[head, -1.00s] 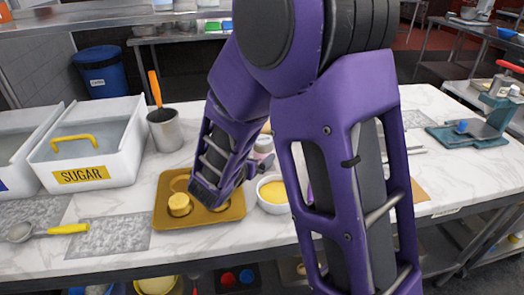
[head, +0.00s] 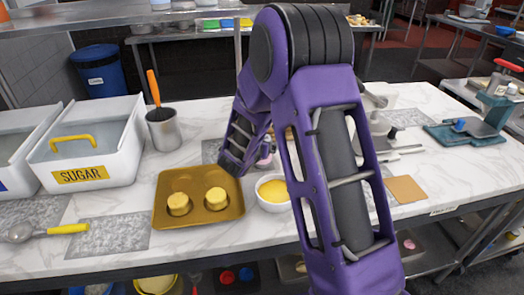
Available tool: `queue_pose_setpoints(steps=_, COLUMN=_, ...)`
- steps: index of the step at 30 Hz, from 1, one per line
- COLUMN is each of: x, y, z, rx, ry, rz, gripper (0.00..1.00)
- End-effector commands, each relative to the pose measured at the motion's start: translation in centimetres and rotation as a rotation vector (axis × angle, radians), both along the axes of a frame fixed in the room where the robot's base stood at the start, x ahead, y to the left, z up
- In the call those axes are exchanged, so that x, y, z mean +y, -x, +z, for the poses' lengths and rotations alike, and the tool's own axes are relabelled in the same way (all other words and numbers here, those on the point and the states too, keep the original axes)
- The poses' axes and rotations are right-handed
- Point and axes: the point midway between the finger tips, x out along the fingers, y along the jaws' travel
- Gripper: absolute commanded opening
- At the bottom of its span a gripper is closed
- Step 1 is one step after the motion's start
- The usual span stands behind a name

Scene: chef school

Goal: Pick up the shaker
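A small pale pink and white item (head: 265,160) shows only in part beside my purple arm, behind the bowl, in the head view. It may be the shaker, but too little of it shows to be sure. My arm reaches over the marble counter and its lower link comes down behind the baking tray. My gripper is hidden behind the arm, so I cannot see its fingers or whether it touches anything.
A gold tray (head: 165,212) with two yellow cakes and a white bowl (head: 285,206) of yellow contents stand in front. A sugar bin (head: 110,150) and a metal pot (head: 164,135) stand left. A brown square (head: 405,190) lies right.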

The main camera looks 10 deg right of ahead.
Motion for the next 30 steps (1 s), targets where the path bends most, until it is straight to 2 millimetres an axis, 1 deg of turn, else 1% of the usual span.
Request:
queue_pose_setpoints(steps=5, x=0.0, y=0.0, z=0.0, rx=0.000, ry=0.000, rz=0.000, gripper=1.00)
queue_pose_setpoints(steps=8, x=0.0, y=0.0, z=0.0, rx=0.000, ry=0.000, rz=0.000, gripper=0.84)
queue_pose_setpoints(steps=12, x=0.0, y=0.0, z=0.0, rx=0.000, ry=0.000, rz=0.000, gripper=0.59)
queue_pose_setpoints(steps=17, x=0.0, y=0.0, z=0.0, rx=0.000, ry=0.000, rz=0.000, gripper=0.30)
queue_pose_setpoints(steps=18, x=0.0, y=0.0, z=0.0, rx=0.000, ry=0.000, rz=0.000, gripper=0.23)
queue_pose_setpoints(steps=20, x=0.0, y=0.0, z=0.0, rx=0.000, ry=0.000, rz=0.000, gripper=0.12)
queue_pose_setpoints(steps=21, x=0.0, y=0.0, z=0.1, rx=-0.001, ry=0.001, rz=0.000, gripper=0.08)
queue_pose_setpoints(steps=27, x=0.0, y=0.0, z=0.2, rx=-0.001, ry=0.000, rz=0.001, gripper=0.08)
queue_pose_setpoints(steps=30, x=0.0, y=0.0, z=1.1, rx=-0.003, ry=0.000, rz=0.001, gripper=0.08)
